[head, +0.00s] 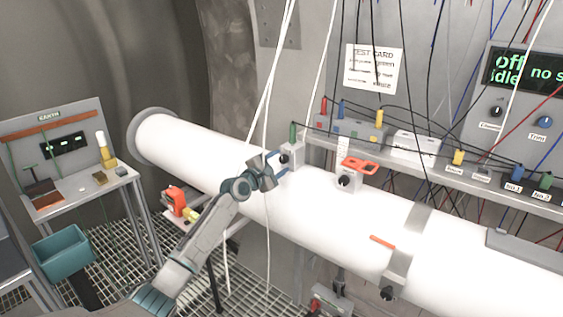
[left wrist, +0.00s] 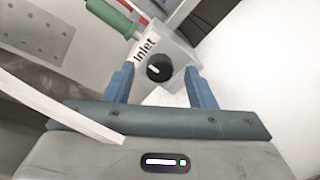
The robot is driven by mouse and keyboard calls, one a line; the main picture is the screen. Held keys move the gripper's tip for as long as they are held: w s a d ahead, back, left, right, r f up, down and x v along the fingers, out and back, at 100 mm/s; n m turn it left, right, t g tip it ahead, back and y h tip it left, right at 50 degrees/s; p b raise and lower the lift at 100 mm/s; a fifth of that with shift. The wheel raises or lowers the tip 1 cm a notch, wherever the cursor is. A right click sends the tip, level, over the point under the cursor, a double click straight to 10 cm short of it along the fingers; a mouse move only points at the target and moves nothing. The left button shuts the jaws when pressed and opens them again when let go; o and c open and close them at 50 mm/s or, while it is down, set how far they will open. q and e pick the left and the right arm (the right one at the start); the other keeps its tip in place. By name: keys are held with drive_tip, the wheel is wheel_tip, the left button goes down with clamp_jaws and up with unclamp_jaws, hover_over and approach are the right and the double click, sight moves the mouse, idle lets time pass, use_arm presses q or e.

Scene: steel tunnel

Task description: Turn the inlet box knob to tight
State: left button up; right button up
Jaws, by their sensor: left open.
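The inlet box (head: 296,152) is a small grey box on top of the white pipe, with a green plug (head: 293,131) on it. The wrist view shows its "Inlet" label (left wrist: 146,49) and its round black knob (left wrist: 159,68) with a short white pointer mark. My left gripper (head: 277,164) is open at the box's front. In the left wrist view its two blue fingers (left wrist: 160,88) stand either side of the knob, apart from it; how deep they reach is hard to tell. My right gripper is not in view.
The large white pipe (head: 330,222) runs below. A second knob box with a red handle (head: 358,165) stands to the right. Thin white cables hang beside my left arm. A shelf (head: 470,185) with coloured plugs and wires lies behind. A bench (head: 78,185) and teal bin (head: 62,252) stand left.

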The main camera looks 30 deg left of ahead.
use_arm(q)
drive_tip(key=shift+w, duration=0.9)
drive_tip(key=c, duration=1)
drive_tip(key=shift+o, duration=0.2)
